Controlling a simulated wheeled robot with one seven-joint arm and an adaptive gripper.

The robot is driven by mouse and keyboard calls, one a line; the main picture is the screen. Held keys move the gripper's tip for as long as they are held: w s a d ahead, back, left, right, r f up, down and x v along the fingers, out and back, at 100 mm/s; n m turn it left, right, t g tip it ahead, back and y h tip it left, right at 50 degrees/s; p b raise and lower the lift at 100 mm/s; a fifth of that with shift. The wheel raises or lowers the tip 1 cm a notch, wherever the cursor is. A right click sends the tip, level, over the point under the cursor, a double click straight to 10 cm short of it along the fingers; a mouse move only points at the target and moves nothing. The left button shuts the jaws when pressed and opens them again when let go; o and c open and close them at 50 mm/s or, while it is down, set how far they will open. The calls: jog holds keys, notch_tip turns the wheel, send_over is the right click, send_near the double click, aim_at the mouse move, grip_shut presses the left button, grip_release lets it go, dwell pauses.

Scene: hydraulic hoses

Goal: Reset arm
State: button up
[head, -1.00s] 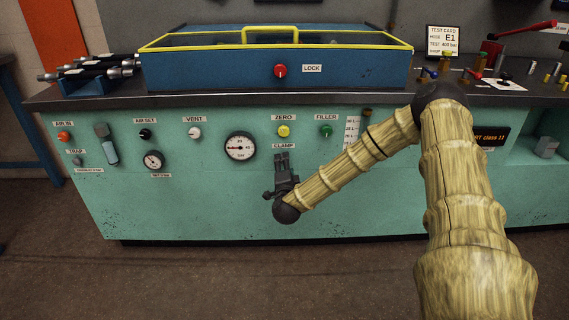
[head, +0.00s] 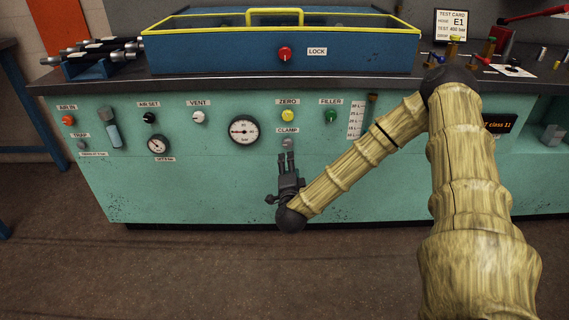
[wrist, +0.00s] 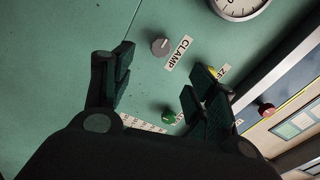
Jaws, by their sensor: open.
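My gripper (head: 287,162) is open and empty in front of the green panel (head: 210,190), just below the CLAMP label (head: 288,130). In the head view, the grey clamp knob (head: 288,143) shows just above my fingertips. In the wrist view, my gripper (wrist: 158,80) has its fingers spread apart, and the clamp knob (wrist: 160,46) shows beyond them, apart from both fingers. My arm bends down from the right to the gripper.
Above are the yellow zero knob (head: 287,115), green filler knob (head: 330,116) and a dial gauge (head: 244,130). The blue box with a yellow-edged lid (head: 180,52) and red lock knob (head: 285,54) stands on the bench top. Floor (head: 190,280) in front is clear.

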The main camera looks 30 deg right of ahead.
jog(key=s+a+f+n+g+y, duration=0.2)
jog(key=s+a+f+n+y, duration=0.25)
jog(key=a+f, duration=0.45)
jog(key=s+a+f+n+g+y, duration=0.2)
jog(key=s+a+f+n+y, duration=0.3)
jog(key=a+f, duration=0.4)
jog(key=s+a+f+n+g, duration=0.2)
jog(key=s+f+n+g, duration=0.15)
jog(key=s, duration=0.45)
jog(key=s+a+f+n+g, duration=0.2)
jog(key=s+f+n, duration=0.15)
jog(key=s, duration=0.45)
jog(key=s+a+f+n+g, duration=0.2)
jog(key=s+f+g, duration=0.15)
jog(key=s, duration=0.55)
jog(key=s+d+n+g, duration=0.2)
jog(key=s+n, duration=0.1)
jog(key=s, duration=0.5)
notch_tip(320, 180, up, 25)
jog(key=p, duration=2.6)
jog(key=shift+a+m, duration=0.1)
jog(key=shift+m, duration=0.15)
jog(key=shift+c, duration=0.2)
